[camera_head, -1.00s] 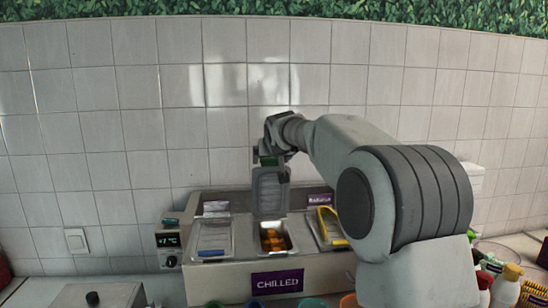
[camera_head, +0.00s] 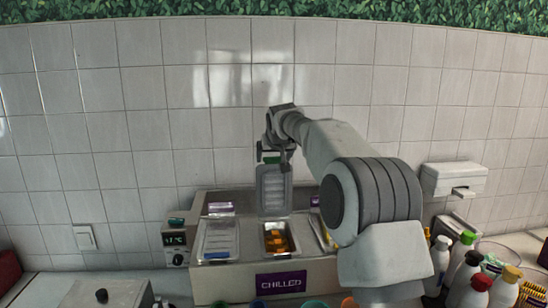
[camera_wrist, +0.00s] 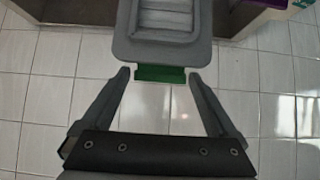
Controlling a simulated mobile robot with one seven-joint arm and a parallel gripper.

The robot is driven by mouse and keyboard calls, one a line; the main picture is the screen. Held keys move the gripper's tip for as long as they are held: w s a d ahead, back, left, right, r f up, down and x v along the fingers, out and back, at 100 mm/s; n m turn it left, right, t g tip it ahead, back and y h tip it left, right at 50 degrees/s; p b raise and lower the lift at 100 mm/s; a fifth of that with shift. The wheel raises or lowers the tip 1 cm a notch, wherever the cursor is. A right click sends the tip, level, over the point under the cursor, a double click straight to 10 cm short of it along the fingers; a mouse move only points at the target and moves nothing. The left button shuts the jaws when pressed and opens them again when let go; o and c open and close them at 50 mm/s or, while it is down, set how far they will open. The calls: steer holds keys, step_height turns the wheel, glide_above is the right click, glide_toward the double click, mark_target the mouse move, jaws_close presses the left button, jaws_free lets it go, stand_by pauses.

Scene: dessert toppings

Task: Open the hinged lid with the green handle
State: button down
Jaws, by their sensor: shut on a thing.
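The hinged lid (camera_head: 274,188) is a grey ribbed panel that stands upright behind the middle compartment of the chilled unit. Its green handle (camera_head: 270,157) is at the top edge. In the wrist view the lid (camera_wrist: 166,22) hangs at the top with the green handle (camera_wrist: 160,74) at its near edge. My gripper (camera_wrist: 158,74) is shut on the green handle, one fingertip at each end of it. In the head view my gripper (camera_head: 274,156) is at the top of the lid. The middle compartment (camera_head: 266,248) is uncovered and shows orange pieces inside.
The chilled unit (camera_head: 225,277) has a covered left compartment (camera_head: 218,240) and a right one partly hidden by my arm. A small control box (camera_head: 176,243) stands left of it. Several bottles (camera_head: 470,275) crowd the right. The tiled wall (camera_head: 130,150) is close behind.

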steer(key=shift+r, duration=0.55)
jaws_free()
steer(key=shift+s+f, duration=0.1)
steer(key=shift+f, duration=0.05)
steer(key=b+v, duration=0.4)
steer(key=v, duration=1.3)
steer(key=shift+s, duration=0.35)
steer(key=s+d+f+g+b, duration=0.1)
steer(key=s+d+f, duration=0.1)
steer(key=s+f, duration=0.7)
steer(key=s+d+f+g+b, duration=0.1)
steer(key=s+d+f+g, duration=0.1)
steer(key=s+f, duration=0.8)
steer(key=s+d+f+g+b, duration=0.1)
steer(key=s+f, duration=0.8)
steer(key=s, duration=1)
steer(key=shift+d+f, duration=0.2)
steer(key=shift+d, duration=0.4)
